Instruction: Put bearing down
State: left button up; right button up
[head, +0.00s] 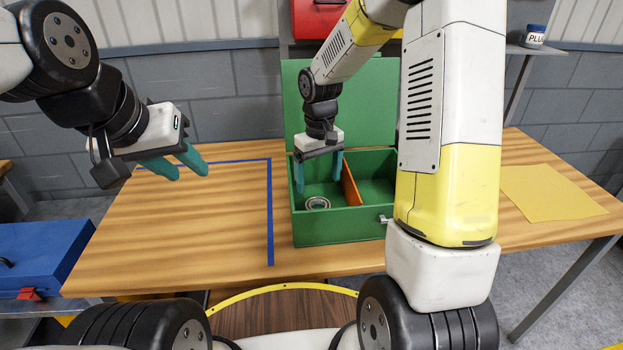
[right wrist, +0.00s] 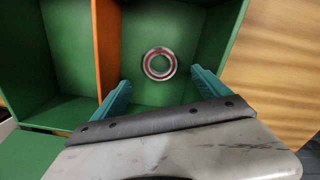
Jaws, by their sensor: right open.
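The bearing (head: 317,203) is a small metal ring lying on the floor of the left compartment of the green box (head: 325,231). In the right wrist view the bearing (right wrist: 159,64) shows a red inner ring and lies beyond the fingertips, clear of them. My right gripper (head: 319,188) is open and empty, pointing down into that compartment; its fingers also show in the right wrist view (right wrist: 159,88). An orange divider (head: 350,181) separates the two compartments. My left gripper (head: 183,171) is open and empty above the table's left side.
The green lid (head: 293,107) stands open at the back. Blue tape (head: 270,212) marks a clear area of the wooden table (head: 180,240) left of the box. A yellow sheet (head: 552,190) lies at the right. A blue toolbox (head: 40,255) stands at the far left.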

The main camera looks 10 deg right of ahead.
jog(key=s+d+r+m+t+y, duration=0.1)
jog(key=s+r+t, duration=0.1)
jog(key=s+r, duration=0.45)
jog(key=s+d+r+m+t, duration=0.1)
jog(key=s+d+r, duration=0.15)
jog(key=r, duration=0.65)
jog(key=s+r+m+t+y, duration=0.1)
jog(key=s+r+t, duration=0.2)
jog(key=s, duration=0.8)
jog(key=shift+s+r+m, duration=0.15)
jog(key=shift+r+m, duration=0.15)
jog(key=shift+m, duration=0.1)
jog(key=shift+d, duration=0.15)
